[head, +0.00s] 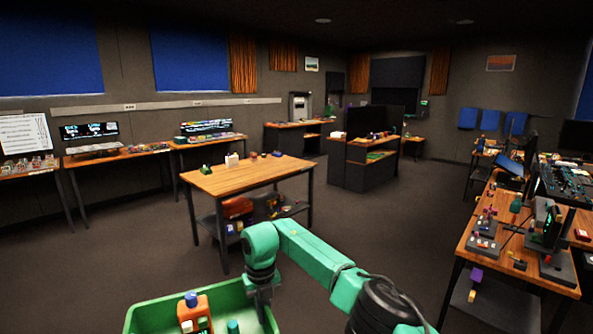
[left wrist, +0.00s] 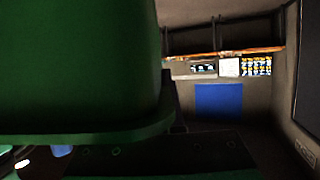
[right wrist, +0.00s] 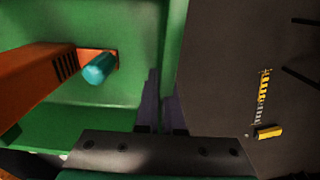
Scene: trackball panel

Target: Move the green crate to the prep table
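The green crate (head: 150,318) is at the bottom of the head view, roughly level, with an orange object (head: 193,312) and a teal-capped item (head: 233,326) inside. My right gripper (head: 263,300) is at its right wall. In the right wrist view, the fingers (right wrist: 161,105) are shut on the wall of the crate (right wrist: 105,120). In the left wrist view, the crate (left wrist: 75,70) fills the left side, close against my left gripper (left wrist: 170,95), whose fingers are mostly hidden but appear shut on its rim. A wooden table (head: 250,174), possibly the prep table, stands ahead.
The wooden table has a few small items at its back edge and a loaded lower shelf (head: 290,210). A cluttered bench (head: 470,240) stands on the right. Desks (head: 120,155) line the left wall, and a dark island (head: 360,165) stands farther back. Floor (head: 110,250) at left is clear.

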